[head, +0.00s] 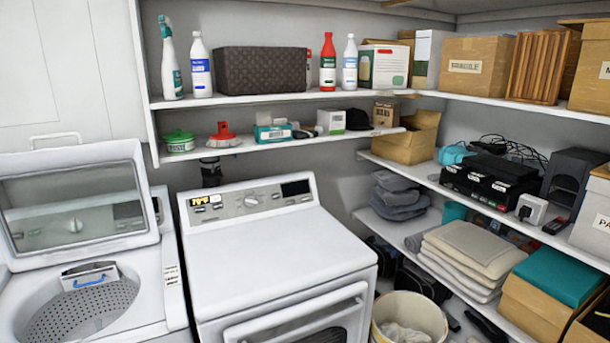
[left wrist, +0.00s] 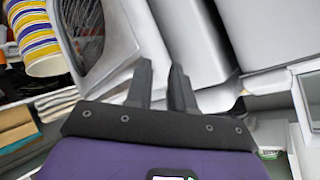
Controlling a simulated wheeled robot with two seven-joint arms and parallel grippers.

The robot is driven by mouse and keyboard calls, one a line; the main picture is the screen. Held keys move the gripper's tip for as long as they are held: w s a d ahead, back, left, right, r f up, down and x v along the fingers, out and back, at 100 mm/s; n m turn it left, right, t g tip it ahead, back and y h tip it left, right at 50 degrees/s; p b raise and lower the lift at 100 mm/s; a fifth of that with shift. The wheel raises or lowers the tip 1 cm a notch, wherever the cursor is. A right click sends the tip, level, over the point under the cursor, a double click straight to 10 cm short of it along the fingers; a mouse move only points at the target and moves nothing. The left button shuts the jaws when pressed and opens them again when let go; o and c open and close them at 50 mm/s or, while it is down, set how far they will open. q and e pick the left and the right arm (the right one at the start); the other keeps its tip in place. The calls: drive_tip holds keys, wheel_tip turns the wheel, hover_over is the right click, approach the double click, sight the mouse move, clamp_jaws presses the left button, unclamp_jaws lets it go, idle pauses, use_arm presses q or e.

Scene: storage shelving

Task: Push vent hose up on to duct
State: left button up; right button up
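A short dark ribbed piece (head: 210,172) shows at the wall behind the white dryer (head: 275,240), just below the lower wall shelf. It may be part of the vent hose or duct; I cannot tell which, and whatever is lower is hidden by the dryer. My left gripper (left wrist: 162,68) shows in the left wrist view with two dark fingers a small gap apart and nothing between them. No vent hose can be made out in that view. Neither gripper shows in the head view, and my right gripper is not seen.
A washer (head: 85,240) with its lid open stands left of the dryer. Wall shelves (head: 280,97) with bottles and boxes run above. Loaded side shelves (head: 400,182) and a bin (head: 430,318) are at right. A striped cylinder (left wrist: 38,40) is at the left wrist view's upper left.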

use_arm(q)
drive_tip(key=s+d+f+n+g+h, duration=0.1)
drive_tip(key=s+d+f+n+g, duration=0.25)
drive_tip(key=s+f, duration=0.3)
drive_tip(key=s+d+f+n+g+h, duration=0.1)
drive_tip(key=s+d+f+n+g, duration=0.1)
drive_tip(key=s+d+f, duration=0.5)
drive_tip(key=s+d+f+n+g+h, duration=0.1)
drive_tip(key=s+d+n+g, duration=0.1)
drive_tip(key=s, duration=0.7)
drive_tip(key=s+d+f+n+g, duration=0.1)
drive_tip(key=s+d+n+g, duration=0.2)
drive_tip(key=s, duration=0.6)
drive_tip(key=shift+s+d+f+h, duration=0.25)
drive_tip(key=shift+d+f+h, duration=0.1)
drive_tip(key=shift+f+h, duration=0.05)
drive_tip(key=shift+a, duration=0.15)
